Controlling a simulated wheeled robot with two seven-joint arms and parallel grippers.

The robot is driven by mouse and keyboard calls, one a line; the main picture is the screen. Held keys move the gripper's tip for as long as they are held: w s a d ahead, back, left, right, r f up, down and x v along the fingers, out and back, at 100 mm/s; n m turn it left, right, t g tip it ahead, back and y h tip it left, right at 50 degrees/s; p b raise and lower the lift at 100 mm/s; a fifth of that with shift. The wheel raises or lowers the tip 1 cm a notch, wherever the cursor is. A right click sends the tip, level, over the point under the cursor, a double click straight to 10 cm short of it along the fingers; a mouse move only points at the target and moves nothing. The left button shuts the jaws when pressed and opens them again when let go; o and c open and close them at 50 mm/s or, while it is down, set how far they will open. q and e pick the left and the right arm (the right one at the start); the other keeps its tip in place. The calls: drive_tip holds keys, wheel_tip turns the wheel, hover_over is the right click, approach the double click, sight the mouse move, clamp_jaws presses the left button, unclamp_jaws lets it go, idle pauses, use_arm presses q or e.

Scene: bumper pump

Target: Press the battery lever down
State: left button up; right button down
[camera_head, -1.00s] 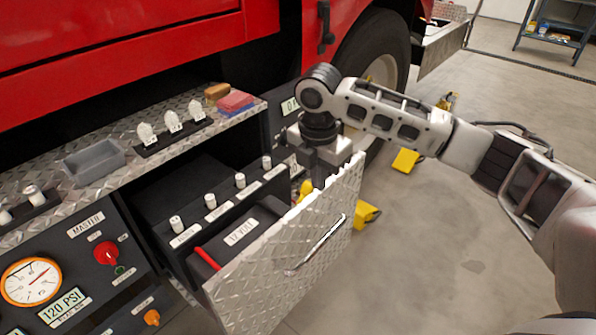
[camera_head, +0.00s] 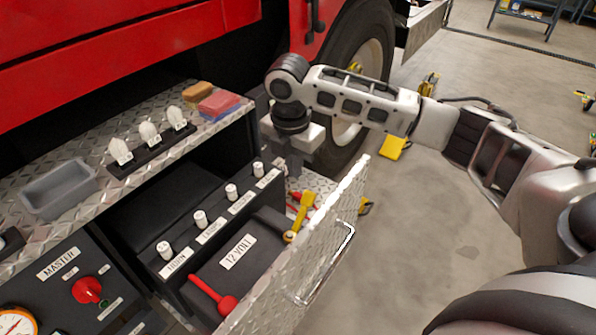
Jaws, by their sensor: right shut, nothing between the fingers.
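An open drawer with a diamond-plate front (camera_head: 312,240) holds a dark battery labelled 12 VOLT (camera_head: 215,270). A red lever (camera_head: 213,296) with a round end lies low beside the battery at the drawer's near end. A yellow lever-like piece (camera_head: 301,212) stands tilted at the far end; I cannot tell which of the two is the battery lever. My right gripper (camera_head: 295,170) is shut and empty, pointing down above the drawer's far end, apart from the red lever. Its fingertips are small and hard to make out. My left gripper is out of view.
A row of white knobs (camera_head: 200,219) lines the black panel behind the battery. A grey tray (camera_head: 60,190), white fittings (camera_head: 149,134) and sponges (camera_head: 218,104) sit on the ledge above. The truck tyre (camera_head: 345,65) is behind my gripper. Open floor lies right.

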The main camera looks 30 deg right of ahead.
hover_over(305, 202)
drive_tip(key=s+a, duration=0.1)
drive_tip(key=a, duration=0.2)
wheel_tip(305, 202, down, 9)
drive_tip(key=shift+w+d+f, duration=0.25)
drive_tip(key=shift+d+f, duration=0.35)
drive_tip(key=shift+d, duration=0.3)
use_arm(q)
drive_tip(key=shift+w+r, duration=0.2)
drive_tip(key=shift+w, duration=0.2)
use_arm(e)
drive_tip(key=shift+w+d+f, duration=0.2)
drive_tip(key=shift+d+f, duration=0.2)
